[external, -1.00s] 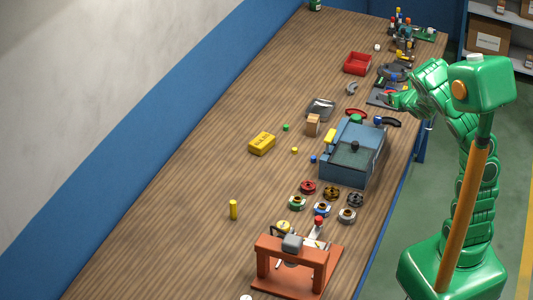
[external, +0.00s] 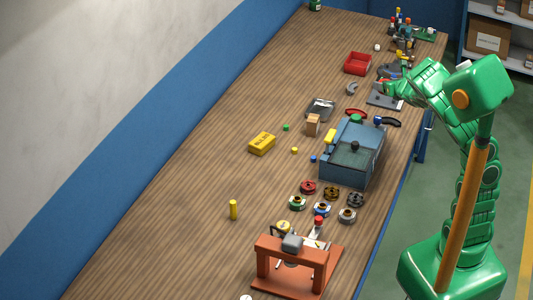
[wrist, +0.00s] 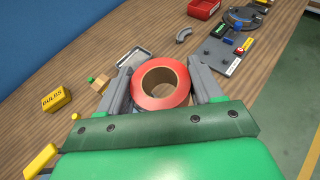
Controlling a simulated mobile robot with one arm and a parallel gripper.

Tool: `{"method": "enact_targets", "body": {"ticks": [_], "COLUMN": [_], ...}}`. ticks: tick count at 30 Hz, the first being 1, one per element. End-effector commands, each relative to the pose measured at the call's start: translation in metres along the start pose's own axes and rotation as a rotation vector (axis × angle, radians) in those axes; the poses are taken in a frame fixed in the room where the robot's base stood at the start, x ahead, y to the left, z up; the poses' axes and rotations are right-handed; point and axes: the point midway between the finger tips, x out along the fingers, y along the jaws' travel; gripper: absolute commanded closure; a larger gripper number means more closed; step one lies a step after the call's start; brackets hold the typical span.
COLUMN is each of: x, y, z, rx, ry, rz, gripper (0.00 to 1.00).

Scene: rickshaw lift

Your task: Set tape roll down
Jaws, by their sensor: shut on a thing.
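The red tape roll (wrist: 160,105), with a tan inner core, sits between the two grey fingers of my gripper (wrist: 159,68) in the wrist view. The fingers are shut on its sides, and its open hole faces the camera. In the external view my gripper (external: 388,88) is over the far right part of the workbench (external: 190,160), beside the grey plate. The roll is too small and covered there to make out clearly. The wrist view does not clearly show the gap between the roll and the bench top.
The grey plate (wrist: 222,55) with small coloured parts lies right of the roll. A grey arc piece (wrist: 184,34) and red bin (wrist: 204,8) are beyond it. A metal tray (wrist: 134,57), wooden block (wrist: 100,84) and yellow box (wrist: 57,98) lie left. Bare wood lies between them.

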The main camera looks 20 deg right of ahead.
Motion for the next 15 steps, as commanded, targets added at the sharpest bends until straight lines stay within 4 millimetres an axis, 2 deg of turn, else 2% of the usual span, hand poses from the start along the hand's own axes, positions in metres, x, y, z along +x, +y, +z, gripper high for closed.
{"method": "enact_targets", "body": {"ticks": [8, 11, 15], "x": [0.025, 0.036, 0.052], "y": [0.047, 0.075, 0.124], "z": [-0.001, 0.000, 0.002], "rx": [-0.012, -0.018, -0.027], "ry": [0.003, 0.003, -0.001], "rz": [0.025, 0.036, 0.055], "gripper": [0.65, 0.65, 0.65]}}
